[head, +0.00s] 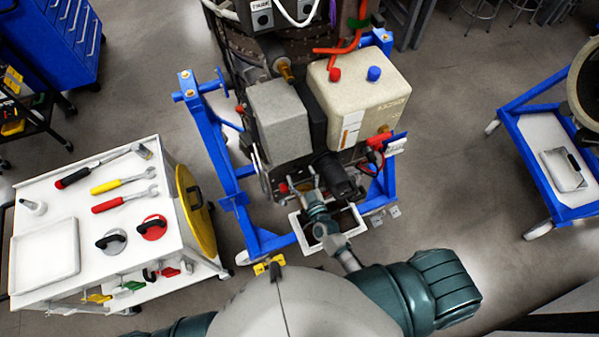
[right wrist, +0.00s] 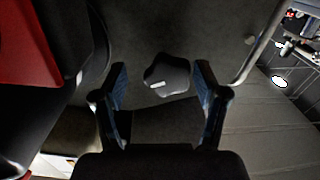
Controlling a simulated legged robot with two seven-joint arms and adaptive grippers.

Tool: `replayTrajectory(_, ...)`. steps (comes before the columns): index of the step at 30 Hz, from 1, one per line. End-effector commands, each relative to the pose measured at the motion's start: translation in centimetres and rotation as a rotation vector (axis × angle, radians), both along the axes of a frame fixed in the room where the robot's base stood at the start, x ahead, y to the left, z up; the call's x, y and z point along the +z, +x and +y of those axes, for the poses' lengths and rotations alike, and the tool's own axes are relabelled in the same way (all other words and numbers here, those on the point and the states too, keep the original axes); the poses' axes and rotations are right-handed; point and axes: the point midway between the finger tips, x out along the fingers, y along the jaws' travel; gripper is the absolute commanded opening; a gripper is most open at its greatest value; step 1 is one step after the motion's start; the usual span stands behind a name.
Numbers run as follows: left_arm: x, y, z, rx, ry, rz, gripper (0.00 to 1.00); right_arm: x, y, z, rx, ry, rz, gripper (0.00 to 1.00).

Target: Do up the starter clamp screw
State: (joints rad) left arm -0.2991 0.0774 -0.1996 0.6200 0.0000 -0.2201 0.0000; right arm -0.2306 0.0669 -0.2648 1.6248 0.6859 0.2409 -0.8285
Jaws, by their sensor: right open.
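The starter clamp screw, a dark lobed knob (right wrist: 167,75) with a white mark, shows in the right wrist view against a dark surface. My right gripper (right wrist: 161,72) is open, with one blue-padded finger on either side of the knob as seen in this view. I cannot tell whether the fingers reach down around it; no contact shows. In the head view my right gripper (head: 308,187) is at the underside of the turbine, beside the black starter cylinder (head: 335,176). The knob cannot be made out there. My left gripper is not in view.
The turbine hangs in a blue stand (head: 222,150), with a white-rimmed tray (head: 300,228) below. A white tool cart (head: 85,225) with wrenches stands at left. Another blue stand (head: 535,150) is at right. Floor between stands is open. A red part (right wrist: 35,45) is close at the wrist view's left.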

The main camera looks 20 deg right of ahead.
Motion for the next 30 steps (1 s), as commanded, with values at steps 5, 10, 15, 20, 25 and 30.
replayTrajectory(5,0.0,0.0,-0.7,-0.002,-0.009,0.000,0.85,0.1,1.3,0.4,0.000,0.000,0.000,0.72)
replayTrajectory(10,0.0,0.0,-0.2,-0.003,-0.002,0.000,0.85,0.0,1.4,0.4,0.000,0.001,0.000,0.72)
replayTrajectory(15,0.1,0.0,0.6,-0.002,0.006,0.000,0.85,0.0,1.4,0.2,0.000,0.002,0.000,0.57)
replayTrajectory(20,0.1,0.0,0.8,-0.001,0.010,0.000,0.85,0.0,1.4,0.0,0.001,0.004,0.001,0.17)
replayTrajectory(25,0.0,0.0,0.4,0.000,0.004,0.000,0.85,-0.1,1.4,0.1,0.000,0.003,0.002,0.12)
replayTrajectory(30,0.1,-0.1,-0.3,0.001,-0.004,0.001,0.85,-0.2,1.3,0.1,-0.002,0.021,0.006,0.12)
